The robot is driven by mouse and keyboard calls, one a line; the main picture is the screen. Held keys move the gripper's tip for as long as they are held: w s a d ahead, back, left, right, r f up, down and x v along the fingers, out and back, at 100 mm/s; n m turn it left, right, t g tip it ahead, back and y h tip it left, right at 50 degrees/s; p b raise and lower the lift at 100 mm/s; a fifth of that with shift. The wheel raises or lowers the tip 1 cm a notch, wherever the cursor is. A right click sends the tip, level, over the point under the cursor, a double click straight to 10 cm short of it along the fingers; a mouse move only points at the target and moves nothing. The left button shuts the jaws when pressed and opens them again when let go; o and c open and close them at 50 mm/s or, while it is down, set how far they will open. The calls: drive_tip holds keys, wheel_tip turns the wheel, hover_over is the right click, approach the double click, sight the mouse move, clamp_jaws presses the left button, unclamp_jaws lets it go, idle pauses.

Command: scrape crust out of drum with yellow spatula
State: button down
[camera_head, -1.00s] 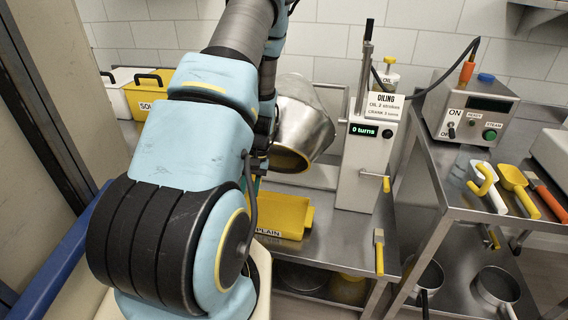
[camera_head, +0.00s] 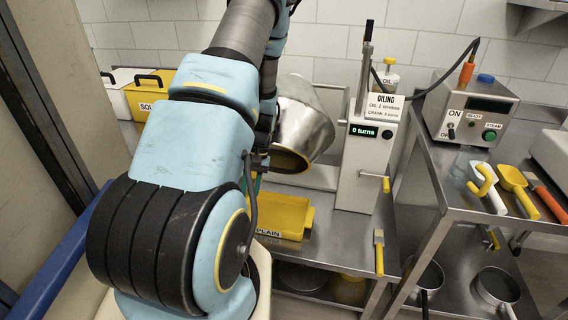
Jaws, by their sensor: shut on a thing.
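The metal drum (camera_head: 304,112) lies tilted left of the oiling machine, its yellow-edged mouth turned down toward the front. I cannot see crust inside it. My gripper (camera_head: 260,162) is just left of the drum's mouth, mostly hidden behind my arm. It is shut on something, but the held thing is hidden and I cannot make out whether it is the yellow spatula.
A yellow tray (camera_head: 283,218) marked PLAIN sits below the drum. The oiling machine (camera_head: 362,165) with its side crank stands right of it; its display reads 0 turns. The steam box (camera_head: 470,108) stands on the right table.

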drive_tip(key=shift+s+a+r, duration=0.1)
drive_tip(key=shift+s+a, duration=0.15)
drive_tip(key=shift+s, duration=0.6)
drive_tip(key=shift+s+a+r, duration=0.1)
drive_tip(key=shift+s+a, duration=0.1)
drive_tip(key=shift+s, duration=0.65)
drive_tip(key=shift+w+d, duration=0.2)
drive_tip(key=shift+w, duration=0.6)
drive_tip(key=shift+w+d, duration=0.2)
drive_tip(key=shift+w, duration=0.6)
drive_tip(key=shift+r, duration=0.15)
